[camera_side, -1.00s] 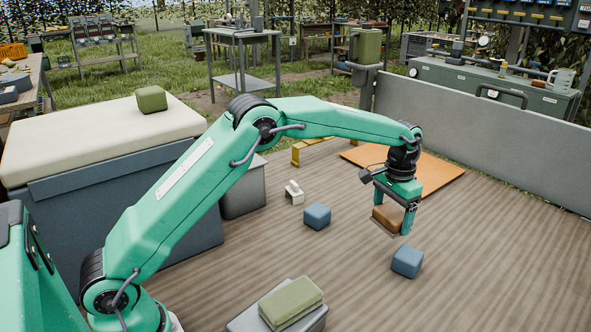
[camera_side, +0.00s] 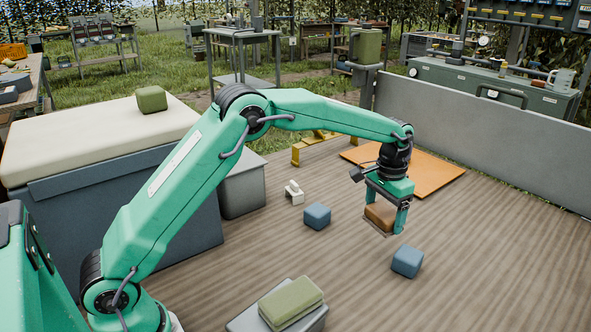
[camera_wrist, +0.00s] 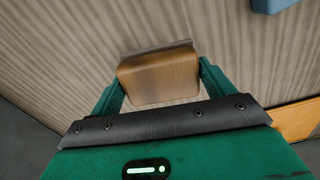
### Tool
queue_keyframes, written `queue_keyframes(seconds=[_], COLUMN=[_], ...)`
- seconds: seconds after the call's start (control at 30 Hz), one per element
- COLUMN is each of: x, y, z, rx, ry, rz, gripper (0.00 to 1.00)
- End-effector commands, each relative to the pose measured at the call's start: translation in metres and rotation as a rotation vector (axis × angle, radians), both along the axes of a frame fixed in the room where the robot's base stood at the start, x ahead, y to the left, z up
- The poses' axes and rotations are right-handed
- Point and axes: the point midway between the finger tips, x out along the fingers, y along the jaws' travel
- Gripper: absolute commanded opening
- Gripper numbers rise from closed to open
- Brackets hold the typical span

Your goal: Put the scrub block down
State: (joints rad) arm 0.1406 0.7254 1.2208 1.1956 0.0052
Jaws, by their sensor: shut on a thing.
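The scrub block (camera_side: 380,215) is a brown, wood-coloured block with a thin grey layer along one edge. My gripper (camera_side: 386,218) is shut on it, with a green finger on each side. In the wrist view the block (camera_wrist: 158,76) sits between the two fingers of my gripper (camera_wrist: 160,85), its grey edge facing away from the palm. In the side view the block is close over the wooden deck (camera_side: 340,265). I cannot tell for sure whether it touches the deck.
One blue cube (camera_side: 407,261) lies just right of and nearer than my gripper; another blue cube (camera_side: 317,216) lies to the left. A small white item (camera_side: 294,193) and an orange mat (camera_side: 436,178) lie farther back. A grey wall (camera_side: 480,140) borders the deck.

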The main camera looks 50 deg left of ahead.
Motion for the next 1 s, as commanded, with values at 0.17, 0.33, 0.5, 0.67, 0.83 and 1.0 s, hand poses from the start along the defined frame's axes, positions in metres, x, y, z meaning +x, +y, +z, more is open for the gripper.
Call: queue_keyframes(seconds=[0.17, 0.33, 0.5, 0.67, 0.83, 1.0], x=[-0.023, -0.049, -0.078, -0.106, -0.139, -0.173], y=[0.012, 0.024, 0.035, 0.045, 0.054, 0.063], z=[0.007, 0.011, 0.014, 0.015, 0.014, 0.011], rx=[0.0, 0.0, 0.0, 0.0, 0.0, 0.0], ry=[-0.002, -0.001, -0.001, -0.002, -0.001, -0.001], rz=[0.018, 0.036, 0.054, 0.072, 0.089, 0.108], gripper=[0.57, 0.57, 0.57, 0.57, 0.57, 0.57])
